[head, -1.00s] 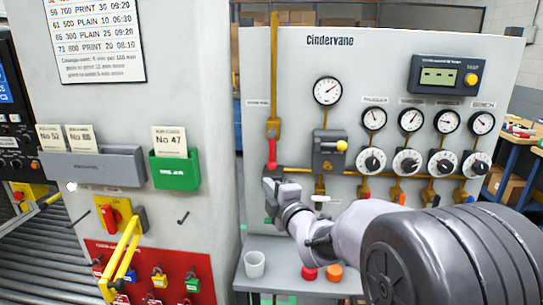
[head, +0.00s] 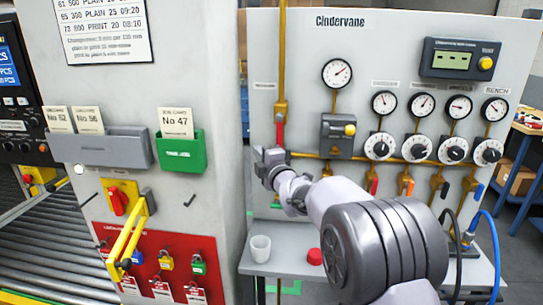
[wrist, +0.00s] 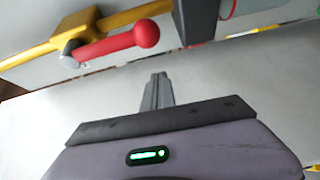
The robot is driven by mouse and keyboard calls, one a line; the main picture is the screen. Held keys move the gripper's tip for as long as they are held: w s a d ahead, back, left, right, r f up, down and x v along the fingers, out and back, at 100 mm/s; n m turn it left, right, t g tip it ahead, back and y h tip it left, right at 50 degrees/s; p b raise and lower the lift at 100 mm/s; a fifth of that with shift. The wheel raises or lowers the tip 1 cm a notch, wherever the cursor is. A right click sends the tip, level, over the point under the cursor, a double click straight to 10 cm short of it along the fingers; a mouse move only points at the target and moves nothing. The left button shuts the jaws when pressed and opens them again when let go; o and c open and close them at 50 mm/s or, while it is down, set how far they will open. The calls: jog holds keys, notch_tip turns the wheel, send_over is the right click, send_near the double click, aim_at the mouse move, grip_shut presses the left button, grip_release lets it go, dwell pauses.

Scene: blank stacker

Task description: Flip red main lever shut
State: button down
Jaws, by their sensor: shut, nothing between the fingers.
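The red main lever (head: 280,132) is on the upright yellow pipe at the left of the grey Cindervane panel and lies along the pipe, pointing down. In the wrist view its red handle with a round knob (wrist: 146,34) runs nearly along the yellow pipe from a grey pivot. My gripper (head: 268,160) is near the lever's lower end in the head view. In the wrist view my gripper (wrist: 157,90) is shut and empty, with a visible gap between its fingertips and the lever. The exact depth between them is hard to tell.
Several gauges and dials line the panel. A white cup (head: 260,248) and a red cap (head: 314,256) stand on the shelf below. A green card holder (head: 181,152) juts out at left.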

jog(key=shift+w+d, duration=0.2)
jog(key=shift+d, duration=1.75)
jog(key=d+r+n+g+h+p, duration=0.4)
jog(key=d+r+n+h+p, duration=0.4)
jog(key=p, duration=1.2)
jog(key=shift+s+d+r+n+h, duration=0.25)
jog(key=shift+d+n+h, duration=0.35)
jog(key=shift+d+n, duration=1.35)
jog(key=shift+w+a+r, duration=0.1)
jog(key=shift+a+r, duration=0.05)
